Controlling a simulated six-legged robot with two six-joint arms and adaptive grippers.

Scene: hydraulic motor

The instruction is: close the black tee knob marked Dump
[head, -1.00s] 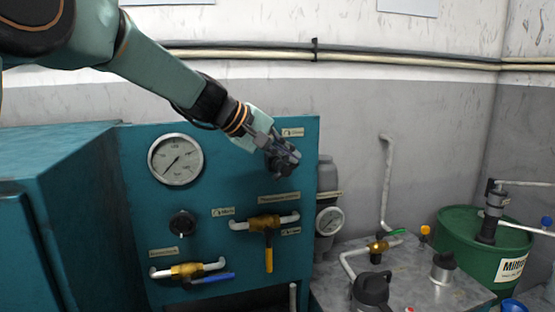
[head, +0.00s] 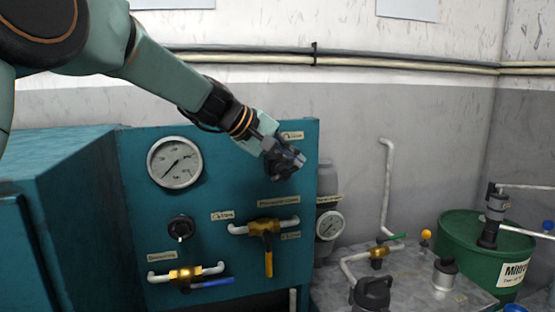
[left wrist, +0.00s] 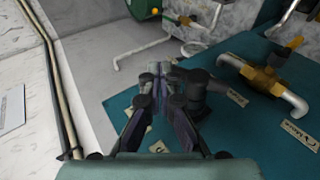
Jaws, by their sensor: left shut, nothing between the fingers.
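My left gripper (head: 296,163) is shut and empty in front of the upper right part of the teal panel (head: 225,150). In the left wrist view its closed fingers (left wrist: 158,75) point away from the wrist. A black knob (left wrist: 203,84) stands on the panel just right of the fingers in that view; I cannot tell whether they touch. In the head view the gripper covers that spot. Another black knob (head: 180,228) sits lower left on the panel, below the large gauge. The small labels are too blurred to read, so I cannot confirm which knob is marked Dump.
The large gauge (head: 174,162) is at the panel's upper left. A yellow-handled brass valve (head: 266,228) and a blue-handled valve (head: 186,274) are below. A small gauge (head: 329,225) stands right of the panel. A green drum (head: 466,240) is farther right.

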